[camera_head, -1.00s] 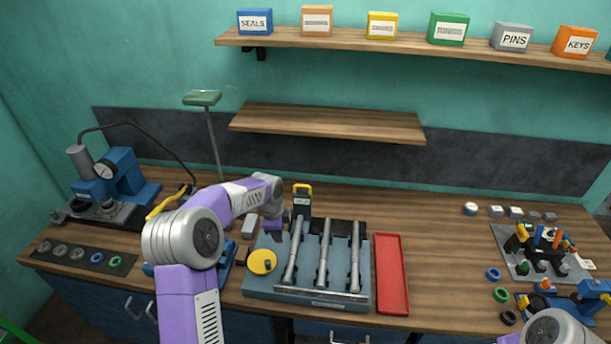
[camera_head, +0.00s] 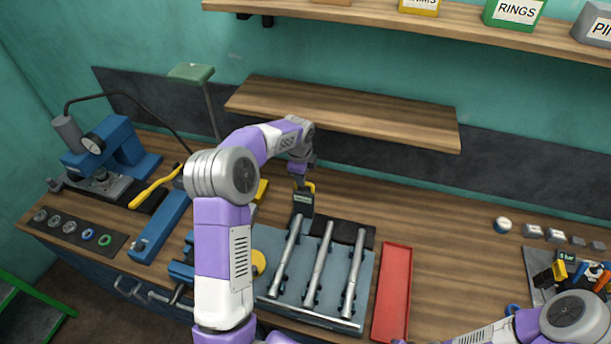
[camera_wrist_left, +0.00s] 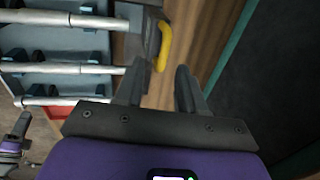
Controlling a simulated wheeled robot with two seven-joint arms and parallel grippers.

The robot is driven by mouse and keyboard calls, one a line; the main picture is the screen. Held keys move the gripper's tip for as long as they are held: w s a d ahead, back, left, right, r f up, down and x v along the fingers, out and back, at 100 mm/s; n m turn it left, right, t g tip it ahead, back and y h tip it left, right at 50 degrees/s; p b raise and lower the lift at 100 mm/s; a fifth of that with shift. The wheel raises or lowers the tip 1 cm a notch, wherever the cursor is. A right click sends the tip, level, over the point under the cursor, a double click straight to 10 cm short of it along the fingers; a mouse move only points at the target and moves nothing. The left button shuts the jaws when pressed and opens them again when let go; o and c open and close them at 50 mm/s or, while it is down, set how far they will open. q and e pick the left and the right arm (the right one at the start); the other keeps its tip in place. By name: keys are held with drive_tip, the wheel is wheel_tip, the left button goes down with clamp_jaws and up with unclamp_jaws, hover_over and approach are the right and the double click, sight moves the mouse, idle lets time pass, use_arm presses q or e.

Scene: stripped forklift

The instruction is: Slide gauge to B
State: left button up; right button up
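The gauge (camera_head: 303,203) is a dark block with a small label and a yellow handle on top. It stands at the far end of the left rod on the blue-grey fixture (camera_head: 349,312), which carries three silver rods. My left gripper (camera_head: 301,179) is just above the gauge, by its handle. In the left wrist view, its two dark fingers (camera_wrist_left: 155,84) are apart with nothing held. The gauge's yellow handle (camera_wrist_left: 165,47) shows just beyond the fingertips, and the rods lie to the left. I cannot read a B mark. My right arm shows at lower right; its gripper is out of frame.
A red tray (camera_head: 393,290) lies right of the fixture. A low wooden shelf (camera_head: 340,113) is behind my left arm. A press (camera_head: 112,155) stands at left. A board with small parts (camera_head: 540,270) is at right. The bench between tray and board is clear.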

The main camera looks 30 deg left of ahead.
sight(304, 192)
use_arm(q)
drive_tip(key=x, duration=0.4)
drive_tip(key=shift+w, duration=0.4)
drive_tip(key=shift+s+f, duration=0.15)
drive_tip(key=shift+f, duration=0.05)
clamp_jaws()
